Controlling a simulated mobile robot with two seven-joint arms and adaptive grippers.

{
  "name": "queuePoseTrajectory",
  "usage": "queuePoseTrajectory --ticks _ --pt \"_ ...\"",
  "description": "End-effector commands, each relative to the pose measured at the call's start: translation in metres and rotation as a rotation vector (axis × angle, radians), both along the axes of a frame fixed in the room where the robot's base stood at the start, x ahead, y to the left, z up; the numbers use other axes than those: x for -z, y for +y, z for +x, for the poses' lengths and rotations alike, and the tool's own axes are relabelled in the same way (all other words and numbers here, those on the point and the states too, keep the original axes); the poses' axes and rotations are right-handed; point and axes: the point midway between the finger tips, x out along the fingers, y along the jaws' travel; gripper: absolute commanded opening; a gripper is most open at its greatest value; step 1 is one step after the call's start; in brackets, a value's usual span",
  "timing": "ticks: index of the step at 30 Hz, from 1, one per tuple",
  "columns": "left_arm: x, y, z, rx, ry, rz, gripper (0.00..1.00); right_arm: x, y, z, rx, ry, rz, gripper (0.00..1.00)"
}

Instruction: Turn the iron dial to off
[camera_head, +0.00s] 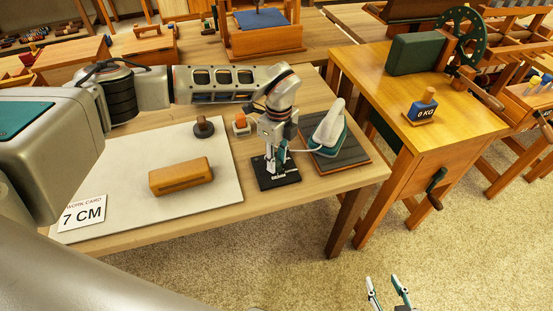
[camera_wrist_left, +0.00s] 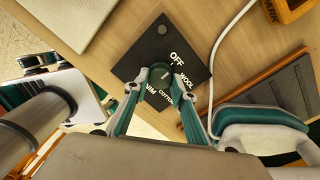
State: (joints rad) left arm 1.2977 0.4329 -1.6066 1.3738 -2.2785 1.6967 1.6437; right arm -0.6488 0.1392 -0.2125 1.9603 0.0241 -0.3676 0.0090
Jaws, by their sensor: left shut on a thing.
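The dial (camera_wrist_left: 160,77) is a round dark green knob on a black plate (camera_wrist_left: 141,54) marked OFF, WOOL, COTTON and a partly covered word. Its exact pointer setting is hard to read. The plate (camera_head: 264,184) lies near the table's front edge in the head view. My left gripper (camera_head: 274,163) points down over it, fingers shut around the dial; in the wrist view its fingertips (camera_wrist_left: 157,82) are on both sides of the knob. The teal and white iron (camera_head: 327,125) stands on a dark board just right. My right gripper (camera_head: 388,291) is open and empty over the floor.
An orange-topped piece (camera_head: 241,124) stands behind the plate. A white cord (camera_wrist_left: 222,40) runs beside the plate. A second table (camera_head: 455,120) stands right, across a gap.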

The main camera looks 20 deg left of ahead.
Motion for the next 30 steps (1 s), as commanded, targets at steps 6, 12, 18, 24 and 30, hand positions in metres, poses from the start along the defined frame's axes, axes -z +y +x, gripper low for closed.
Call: queuePoseTrajectory --ticks 6,12,18,24,30 --pt "-0.002 0.001 0.002 -0.003 -0.005 0.000 0.04 0.000 0.000 0.000 0.000 -0.001 0.000 0.40" --pt "-0.002 0.001 0.002 -0.002 -0.005 0.000 0.42 -0.001 0.000 0.000 0.000 -0.001 0.000 0.40" --pt "-0.001 0.000 0.001 -0.001 -0.002 0.000 0.42 -0.002 0.000 0.001 0.000 -0.003 0.001 0.40" --pt "-0.007 0.000 0.001 0.000 -0.002 0.000 0.42 -0.001 -0.001 0.001 -0.001 -0.002 -0.003 0.40" --pt "-0.039 0.000 0.004 0.000 -0.006 0.000 0.42 -0.001 -0.001 0.001 0.000 -0.002 -0.002 0.40"
